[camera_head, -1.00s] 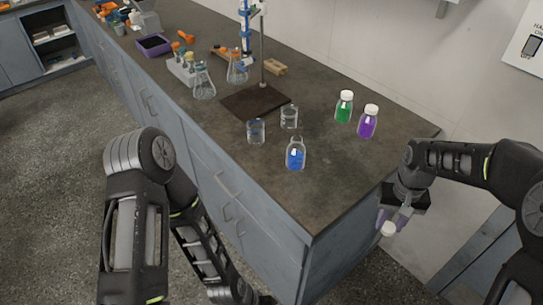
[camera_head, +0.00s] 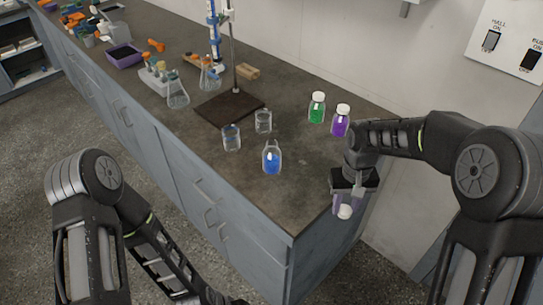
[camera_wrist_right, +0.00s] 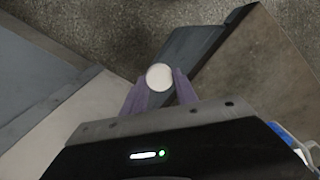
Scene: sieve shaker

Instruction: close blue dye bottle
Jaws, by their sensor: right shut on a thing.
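The blue dye bottle (camera_head: 272,160) stands upright and uncapped on the counter near its front edge. My right gripper (camera_head: 345,208) is shut on a white cap (camera_head: 345,212), off the counter's right end and to the right of the blue bottle. In the right wrist view the round white cap (camera_wrist_right: 159,77) sits between the purple fingertips (camera_wrist_right: 160,85). My left arm comes in at the lower left, but its gripper is not visible.
A green bottle (camera_head: 317,108) and a purple bottle (camera_head: 341,121), both with white caps, stand behind the blue one. Two glass beakers (camera_head: 231,138) (camera_head: 263,122) stand to its left. A stand (camera_head: 230,108), flasks (camera_head: 178,95) and a purple bin (camera_head: 124,57) are farther left.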

